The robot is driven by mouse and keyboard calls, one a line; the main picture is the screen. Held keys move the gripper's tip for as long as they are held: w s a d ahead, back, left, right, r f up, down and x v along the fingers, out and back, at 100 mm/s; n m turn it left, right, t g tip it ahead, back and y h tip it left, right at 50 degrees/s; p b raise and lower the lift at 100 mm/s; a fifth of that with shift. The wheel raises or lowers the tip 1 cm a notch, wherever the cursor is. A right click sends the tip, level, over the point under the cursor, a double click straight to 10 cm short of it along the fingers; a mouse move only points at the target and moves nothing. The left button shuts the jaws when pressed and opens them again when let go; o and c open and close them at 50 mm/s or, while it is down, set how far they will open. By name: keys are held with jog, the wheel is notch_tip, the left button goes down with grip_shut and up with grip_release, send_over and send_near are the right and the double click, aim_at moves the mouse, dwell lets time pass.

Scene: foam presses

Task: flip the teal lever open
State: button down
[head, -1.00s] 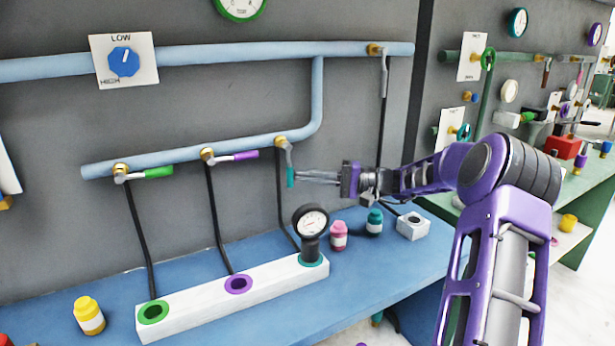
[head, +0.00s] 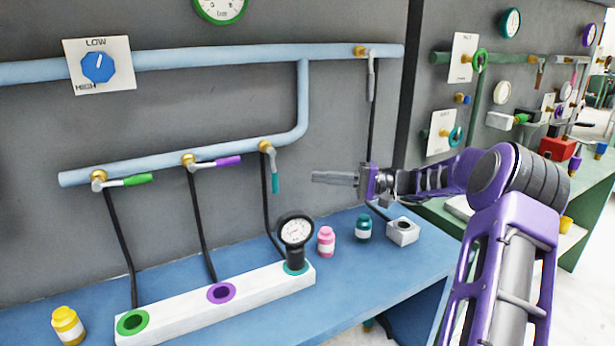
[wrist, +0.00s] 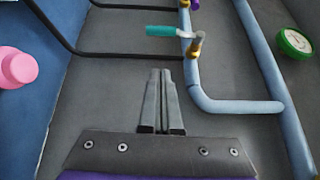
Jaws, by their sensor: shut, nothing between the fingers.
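The teal lever (head: 275,181) hangs down from its brass valve on the lower blue pipe, at the right end of the row. It also shows in the wrist view (wrist: 161,31), pointing left from the valve, across the line of the pipe. My gripper (head: 314,177) is shut and empty, to the right of the lever with a clear gap between them. In the wrist view the closed fingers (wrist: 160,72) point towards the lever and stop short of it.
A green lever (head: 138,180) and a purple lever (head: 228,161) sit further left on the same pipe, both roughly along it. A black gauge (head: 296,231) stands in the white block (head: 180,319) below. Pink (head: 326,242) and teal (head: 363,229) bottles stand on the blue bench.

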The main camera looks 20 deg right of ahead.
jog(key=v, duration=0.5)
jog(key=shift+s+d+r, duration=0.1)
jog(key=shift+s+d, duration=0.05)
jog(key=shift+d, duration=0.15)
